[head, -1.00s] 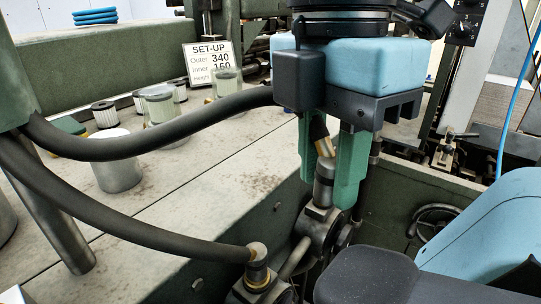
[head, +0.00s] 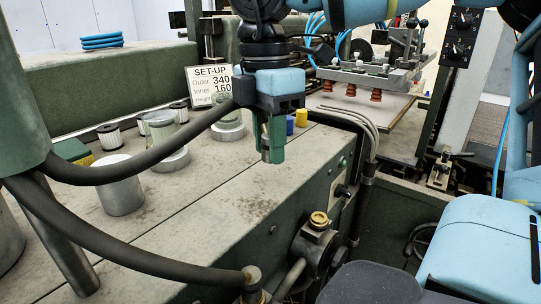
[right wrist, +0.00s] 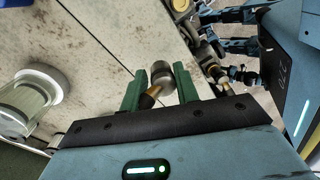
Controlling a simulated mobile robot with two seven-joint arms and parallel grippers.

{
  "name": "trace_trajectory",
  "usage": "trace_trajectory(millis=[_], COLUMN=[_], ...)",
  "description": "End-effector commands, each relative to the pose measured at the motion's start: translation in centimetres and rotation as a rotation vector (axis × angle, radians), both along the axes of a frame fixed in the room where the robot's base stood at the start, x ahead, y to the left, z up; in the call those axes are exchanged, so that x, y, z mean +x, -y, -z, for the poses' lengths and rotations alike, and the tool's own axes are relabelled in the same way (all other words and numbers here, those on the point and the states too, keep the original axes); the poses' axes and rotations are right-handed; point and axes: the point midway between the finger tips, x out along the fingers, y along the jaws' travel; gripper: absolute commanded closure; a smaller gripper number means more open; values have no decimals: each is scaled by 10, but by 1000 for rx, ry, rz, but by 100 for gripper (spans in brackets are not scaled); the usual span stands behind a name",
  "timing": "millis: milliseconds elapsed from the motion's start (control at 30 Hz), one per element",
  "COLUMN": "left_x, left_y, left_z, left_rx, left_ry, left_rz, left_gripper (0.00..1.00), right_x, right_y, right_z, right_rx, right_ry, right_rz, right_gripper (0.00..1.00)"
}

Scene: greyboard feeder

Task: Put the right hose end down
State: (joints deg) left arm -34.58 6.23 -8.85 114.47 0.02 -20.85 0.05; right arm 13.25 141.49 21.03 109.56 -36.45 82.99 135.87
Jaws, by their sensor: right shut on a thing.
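My right gripper (head: 270,150) is shut on the right hose end (right wrist: 160,76), a metal collar with a brass part, seen between the green fingers in the right wrist view (right wrist: 160,92). In the head view it is over the bench top near its front edge; I cannot tell whether the hose end touches the surface. Its dark hose (head: 150,155) runs left to the green housing. The right port (head: 319,220) on the bench front shows a bare brass fitting. The left hose (head: 120,255) ends at a second fitting (head: 252,278). My left gripper is not in view.
The bench top (head: 210,200) is clear in front of my gripper. A set-up sign (head: 209,85) stands behind. Blue (head: 290,125) and yellow (head: 301,117) pieces sit right of the gripper.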

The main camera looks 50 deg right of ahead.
Motion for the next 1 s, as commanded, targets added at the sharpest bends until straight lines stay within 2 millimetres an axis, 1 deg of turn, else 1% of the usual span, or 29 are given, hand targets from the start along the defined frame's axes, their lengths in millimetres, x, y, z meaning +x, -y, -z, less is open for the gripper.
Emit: trace_trajectory(millis=[233, 500, 767, 900, 933, 1000], left_x=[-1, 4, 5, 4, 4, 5], left_y=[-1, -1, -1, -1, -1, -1], left_z=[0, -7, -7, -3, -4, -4], left_rx=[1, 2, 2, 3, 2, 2], left_ry=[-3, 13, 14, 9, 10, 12], left_rz=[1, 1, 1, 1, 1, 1], left_gripper=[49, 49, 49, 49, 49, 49], right_x=[1, 1, 1, 1, 1, 1], right_y=[1, 1, 1, 1, 1, 1], right_z=[3, 33, 36, 40, 39, 39], right_rx=[1, 1, 0, -1, -1, 0], right_ry=[-1, 0, 1, -1, -1, 0], right_rz=[-1, -1, 0, 0, 0, 0], right_gripper=[100, 100, 100, 100, 67, 58])
